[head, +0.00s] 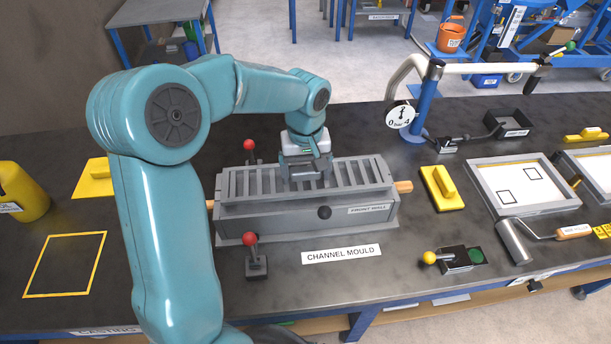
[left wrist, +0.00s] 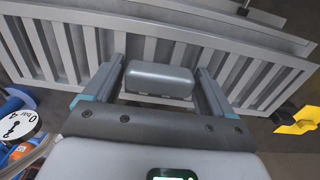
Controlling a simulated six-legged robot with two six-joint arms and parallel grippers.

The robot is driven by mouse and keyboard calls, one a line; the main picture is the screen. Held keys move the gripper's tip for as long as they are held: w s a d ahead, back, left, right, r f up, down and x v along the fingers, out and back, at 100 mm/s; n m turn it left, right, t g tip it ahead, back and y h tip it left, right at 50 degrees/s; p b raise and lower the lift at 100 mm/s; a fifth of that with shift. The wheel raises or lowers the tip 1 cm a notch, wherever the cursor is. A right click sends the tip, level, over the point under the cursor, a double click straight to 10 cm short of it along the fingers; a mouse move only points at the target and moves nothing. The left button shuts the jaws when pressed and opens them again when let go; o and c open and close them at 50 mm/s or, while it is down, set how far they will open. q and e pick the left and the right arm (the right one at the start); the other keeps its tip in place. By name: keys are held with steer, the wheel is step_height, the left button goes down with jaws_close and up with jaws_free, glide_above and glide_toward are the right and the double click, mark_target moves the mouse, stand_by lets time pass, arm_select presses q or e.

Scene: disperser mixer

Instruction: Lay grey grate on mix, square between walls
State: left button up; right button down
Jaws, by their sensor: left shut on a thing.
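The grey grate (head: 248,183) has a row of parallel slots and lies at the top of the grey channel mould (head: 270,222), lengthwise between its walls. My left gripper (head: 305,175) is above the grate's middle, pointing down, shut on the grate's grip. In the left wrist view the rounded grey grip (left wrist: 158,82) is between the two fingers, and the slotted grate (left wrist: 75,55) spreads to both sides. Whether the grate rests fully on the mix cannot be told, and the mix is hidden. My right gripper is not in view.
Red-knobbed levers (head: 250,240) stand in front of and behind the mould. A yellow float (head: 442,188) and a framed tray (head: 520,187) lie to the right. A gauge on a blue post (head: 424,105) stands behind. A yellow outlined square (head: 65,264) is empty at left.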

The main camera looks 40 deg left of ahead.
mark_target(306, 168)
arm_select(q)
step_height(306, 168, down, 2)
steer(key=shift+w+a+f, duration=0.1)
steer(key=shift+w+f, duration=0.05)
steer(key=o, duration=1.6)
steer(key=shift+f, duration=0.1)
steer(key=shift+r, duration=0.3)
step_height(306, 168, up, 11)
steer(key=shift+f, duration=0.1)
steer(key=shift+r, duration=0.5)
